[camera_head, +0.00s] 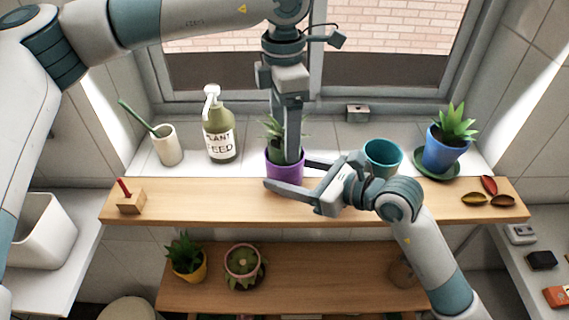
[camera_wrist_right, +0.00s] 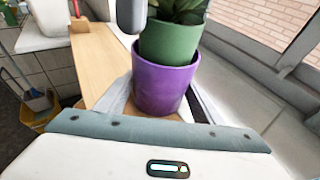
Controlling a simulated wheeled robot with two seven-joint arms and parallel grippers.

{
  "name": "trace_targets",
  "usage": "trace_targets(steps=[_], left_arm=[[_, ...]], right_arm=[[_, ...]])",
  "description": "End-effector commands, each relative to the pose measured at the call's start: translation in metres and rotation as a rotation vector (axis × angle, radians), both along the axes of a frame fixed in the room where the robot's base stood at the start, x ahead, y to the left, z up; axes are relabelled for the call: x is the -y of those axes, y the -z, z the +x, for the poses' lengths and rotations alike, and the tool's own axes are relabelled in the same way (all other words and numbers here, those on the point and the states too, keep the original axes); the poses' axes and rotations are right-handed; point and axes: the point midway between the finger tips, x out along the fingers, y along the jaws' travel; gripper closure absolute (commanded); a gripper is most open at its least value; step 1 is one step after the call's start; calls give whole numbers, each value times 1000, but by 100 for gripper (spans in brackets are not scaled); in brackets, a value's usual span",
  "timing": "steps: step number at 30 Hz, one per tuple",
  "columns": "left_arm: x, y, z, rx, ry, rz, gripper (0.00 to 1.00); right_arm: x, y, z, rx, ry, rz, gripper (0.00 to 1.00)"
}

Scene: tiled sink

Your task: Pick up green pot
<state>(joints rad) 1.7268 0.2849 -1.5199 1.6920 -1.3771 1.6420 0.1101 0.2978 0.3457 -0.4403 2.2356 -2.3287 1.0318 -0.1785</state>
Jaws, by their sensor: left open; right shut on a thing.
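The green pot (camera_wrist_right: 170,42) holds a leafy plant and sits nested in the purple pot (camera_wrist_right: 163,88), its upper part above the purple rim in the right wrist view. In the head view the purple pot (camera_head: 285,168) stands at the back of the wooden shelf, and the green pot is mostly hidden behind my left gripper. My left gripper (camera_head: 288,152) points down over the plant and is open; a grey finger end shows beside the green pot in the right wrist view (camera_wrist_right: 132,15). My right gripper (camera_head: 285,176) is shut around the purple pot from the right.
A teal pot (camera_head: 383,157) and a blue potted plant (camera_head: 445,148) stand to the right. A plant feed bottle (camera_head: 219,135) and a white cup (camera_head: 167,146) stand to the left. The wooden shelf (camera_head: 200,200) is mostly clear at left. The window is behind.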

Motion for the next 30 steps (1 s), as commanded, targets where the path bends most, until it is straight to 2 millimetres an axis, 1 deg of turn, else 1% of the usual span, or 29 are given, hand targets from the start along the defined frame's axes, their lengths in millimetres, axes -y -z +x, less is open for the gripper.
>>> trace_targets(steps=[7, 8, 9, 11, 12, 14, 15, 24, 26, 30], left_arm=[[0, 0, 0, 0, 0, 0, 27], [0, 0, 0, 0, 0, 0, 34], [0, 0, 0, 0, 0, 0, 44], [0, 0, 0, 0, 0, 0, 58], [0, 0, 0, 0, 0, 0, 68], [0, 0, 0, 0, 0, 0, 82], [0, -1, 0, 0, 0, 0, 92], [0, -3, 0, 1, 0, -1, 93], [0, -6, 0, 1, 0, -1, 93], [1, -19, 1, 2, -1, -3, 93]], right_arm=[[0, 0, 0, 0, 0, 0, 51], [0, 0, 0, 0, 0, 0, 51], [0, 0, 0, 0, 0, 0, 51], [0, 0, 0, 0, 0, 0, 51], [0, 0, 0, 0, 0, 0, 51], [0, 0, 0, 0, 0, 0, 51], [0, 0, 0, 0, 0, 0, 51], [0, 0, 0, 0, 0, 0, 51], [0, 0, 0, 0, 0, 0, 51], [0, 0, 0, -1, 0, -1, 51]])
